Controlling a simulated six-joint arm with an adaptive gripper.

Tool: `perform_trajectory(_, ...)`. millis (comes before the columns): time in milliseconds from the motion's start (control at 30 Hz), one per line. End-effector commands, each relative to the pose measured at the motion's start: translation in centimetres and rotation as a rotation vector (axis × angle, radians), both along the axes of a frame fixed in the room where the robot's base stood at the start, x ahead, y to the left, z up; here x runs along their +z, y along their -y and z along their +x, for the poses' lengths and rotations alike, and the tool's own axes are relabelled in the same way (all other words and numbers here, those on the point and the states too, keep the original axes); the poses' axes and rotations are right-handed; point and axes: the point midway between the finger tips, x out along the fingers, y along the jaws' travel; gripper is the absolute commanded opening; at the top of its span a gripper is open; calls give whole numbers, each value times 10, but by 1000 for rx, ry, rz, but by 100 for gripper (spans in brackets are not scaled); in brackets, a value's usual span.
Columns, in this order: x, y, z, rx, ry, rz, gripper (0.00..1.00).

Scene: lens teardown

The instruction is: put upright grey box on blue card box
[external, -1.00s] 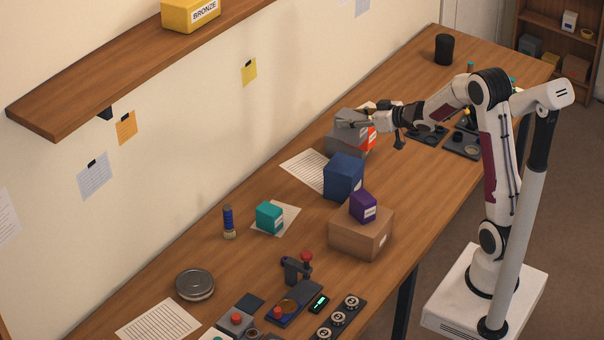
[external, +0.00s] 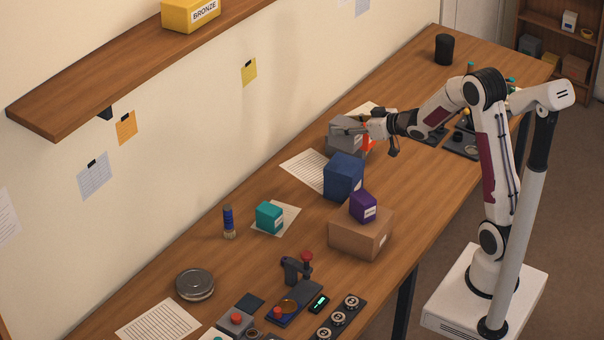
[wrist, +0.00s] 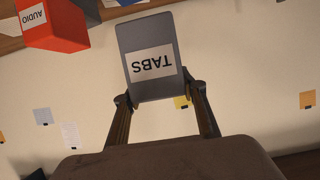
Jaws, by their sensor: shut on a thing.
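A grey box (wrist: 150,85) with a white TABS label is between the two fingers of my gripper (wrist: 158,92) in the wrist view, with the label upside down in the picture. In the external view my gripper (external: 348,129) is shut on the grey box (external: 342,123) at the far middle of the table, partly hiding it. The blue card box (external: 344,178) stands on the table just nearer the camera, below my gripper in the picture. Its top looks empty.
A red AUDIO box (wrist: 55,25) stands close by, partly hidden by my gripper in the external view. A brown carton (external: 360,235) with a purple box (external: 363,206) on top stands in front of the blue box. A teal box (external: 269,217) is left.

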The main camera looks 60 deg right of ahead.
Motion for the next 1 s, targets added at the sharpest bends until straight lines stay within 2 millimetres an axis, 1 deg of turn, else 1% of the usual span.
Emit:
perform_trajectory(33, -7, 0, 0, 1, -1, 3, 15)
perform_trajectory(200, -26, 0, 0, -1, 0, 2, 15)
perform_trajectory(367, -32, 0, 0, 1, 2, 0, 15)
perform_trajectory(733, -34, 0, 0, 1, 2, 0, 15)
perform_trajectory(867, -42, 0, 0, 1, 0, 1, 15)
perform_trajectory(1000, -55, 0, 0, 1, 0, 1, 15)
